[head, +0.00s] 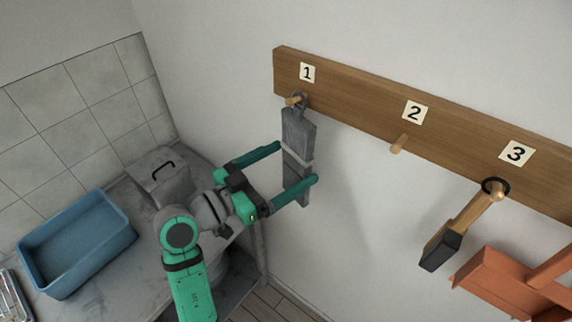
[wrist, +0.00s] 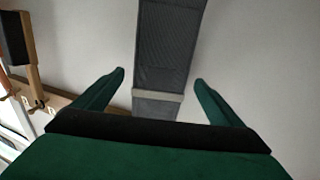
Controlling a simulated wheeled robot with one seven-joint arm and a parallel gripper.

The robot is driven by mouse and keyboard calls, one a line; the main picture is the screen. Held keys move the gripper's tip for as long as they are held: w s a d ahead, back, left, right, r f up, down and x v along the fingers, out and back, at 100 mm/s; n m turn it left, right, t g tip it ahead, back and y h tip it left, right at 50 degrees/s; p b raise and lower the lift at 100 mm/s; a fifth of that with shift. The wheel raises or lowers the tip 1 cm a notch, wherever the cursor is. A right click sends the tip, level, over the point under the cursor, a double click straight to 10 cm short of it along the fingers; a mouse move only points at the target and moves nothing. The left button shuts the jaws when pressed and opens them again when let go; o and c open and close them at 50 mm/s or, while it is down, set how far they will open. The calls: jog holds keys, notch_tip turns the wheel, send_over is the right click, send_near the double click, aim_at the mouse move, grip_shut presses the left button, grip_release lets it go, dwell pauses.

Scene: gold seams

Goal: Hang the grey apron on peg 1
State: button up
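The grey apron (head: 298,135) hangs narrow and folded from peg 1 (head: 291,101), under the label 1 on the wooden rail. Its loop is around the peg. A pale band crosses its middle. In the wrist view the apron (wrist: 168,50) hangs between the fingers, with a gap on each side. My gripper (head: 298,164) is open, its two fingers on either side of the apron's lower half. In the wrist view my gripper (wrist: 160,80) also shows wide open, with neither finger touching the cloth.
Peg 2 (head: 399,144) is bare. A brush (head: 455,232) with a wooden handle hangs by a black ring from peg 3 (head: 498,190). An orange dustpan (head: 505,277) is below right. A blue tub (head: 78,243) and a grey lidded box (head: 163,172) stand on the counter at left.

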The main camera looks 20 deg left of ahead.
jog(key=v, duration=1)
jog(key=shift+s+a, duration=0.2)
jog(key=shift+s, duration=0.15)
